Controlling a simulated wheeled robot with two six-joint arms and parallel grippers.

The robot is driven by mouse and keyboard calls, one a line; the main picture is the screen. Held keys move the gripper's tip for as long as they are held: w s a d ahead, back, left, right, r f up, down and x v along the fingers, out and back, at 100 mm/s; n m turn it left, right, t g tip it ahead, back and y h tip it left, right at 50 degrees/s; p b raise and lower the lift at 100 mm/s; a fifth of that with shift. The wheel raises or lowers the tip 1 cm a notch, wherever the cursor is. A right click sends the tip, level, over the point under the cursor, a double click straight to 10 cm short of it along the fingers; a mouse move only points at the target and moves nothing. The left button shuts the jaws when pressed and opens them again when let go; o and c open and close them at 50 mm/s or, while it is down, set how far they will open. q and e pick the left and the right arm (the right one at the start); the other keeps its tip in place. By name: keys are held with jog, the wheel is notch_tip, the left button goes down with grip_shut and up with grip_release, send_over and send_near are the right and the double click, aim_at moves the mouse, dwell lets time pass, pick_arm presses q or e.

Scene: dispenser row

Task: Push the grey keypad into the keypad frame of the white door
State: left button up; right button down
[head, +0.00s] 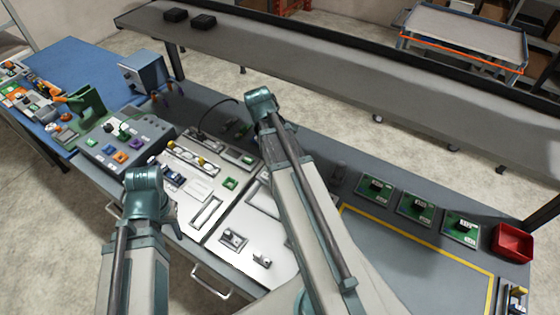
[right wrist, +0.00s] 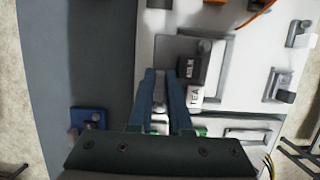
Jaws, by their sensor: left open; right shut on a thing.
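The white door panels lie flat on the grey table, a left one (head: 190,187) and a right one (head: 258,228), both with rectangular frames and cutouts. I cannot tell for certain which opening is the keypad frame. My right gripper (right wrist: 162,78) is low over a white panel (right wrist: 245,60) in the right wrist view. It is shut on what appears to be the grey keypad, mostly hidden by the fingers. In the head view my right arm hides its fingertips. My left gripper (head: 172,218) is open and empty beside the left panel's near edge.
A black block (right wrist: 192,68) and a white block (right wrist: 195,98) with lettering stand right beside my right fingers. A grey control box (head: 125,145) stands left of the panels. Green boards (head: 416,207) and a red bin (head: 512,241) are at the right. The yellow-outlined area is clear.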

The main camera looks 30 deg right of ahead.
jog(key=shift+r+p, duration=0.75)
jog(key=shift+r, duration=0.05)
dwell(0.4)
jog(key=shift+r+p, duration=1.4)
jog(key=shift+r, duration=0.05)
jog(key=shift+f, duration=0.1)
jog(key=shift+s+a+f, duration=0.15)
jog(key=shift+s+a, duration=0.05)
jog(key=s+a+f+b, duration=0.2)
jog(key=a, duration=0.1)
jog(key=shift+s, duration=0.3)
jog(key=shift+s+a+b, duration=0.2)
jog(key=shift+a+b, duration=0.1)
jog(key=shift+a, duration=0.05)
jog(key=shift+w+f+b, duration=0.1)
jog(key=shift+f+b, duration=2.15)
jog(key=shift+f, duration=0.05)
jog(key=shift+f, duration=0.25)
